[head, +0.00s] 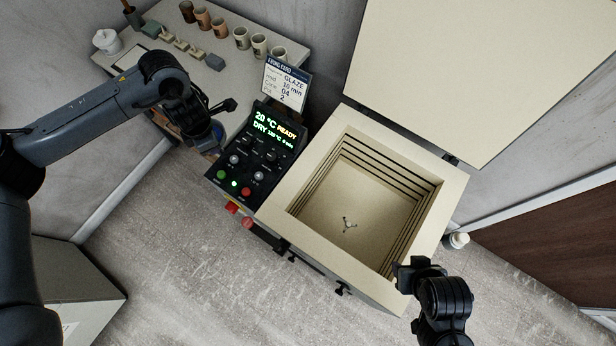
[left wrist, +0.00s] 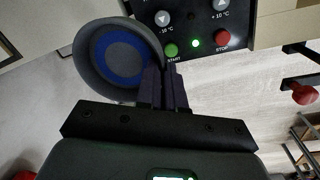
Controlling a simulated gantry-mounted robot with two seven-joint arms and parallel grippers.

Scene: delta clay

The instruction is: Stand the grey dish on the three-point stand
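In the head view only a small bluish part of the dish (head: 218,131) shows at the end of my left arm, left of the control panel. The small three-point stand (head: 348,223) is on the floor of the open kiln, with nothing on it. My right gripper (head: 409,276) is over the kiln's front right edge; its fingers are too unclear to tell whether they are open.
The kiln (head: 282,196) has a thick raised rim, and its lid (head: 480,70) stands open behind it. The control panel (head: 258,158) stands left of the kiln and reads READY. A table (head: 165,62) with several cups and small blocks is at the back left.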

